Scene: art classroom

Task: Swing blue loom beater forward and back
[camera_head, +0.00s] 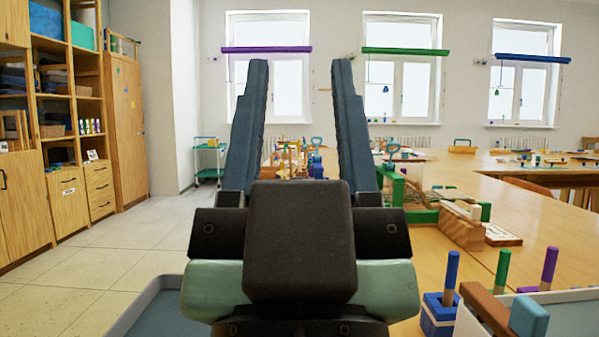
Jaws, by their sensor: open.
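My gripper (300,72) is in the middle of the view, with its two blue-grey fingers pointing up and away from me. The fingers are wide apart and nothing is between them in contact. A green-framed wooden object (425,215), perhaps a loom, stands on the table to the right of the gripper. My gripper is apart from all of these and hides part of the table.
The wooden table (480,225) runs along the right. A blue block with coloured pegs (438,314) and a white-edged tray (575,312) are close at the right. Wooden shelves (88,105) line the left wall. The floor (130,240) at left is clear.

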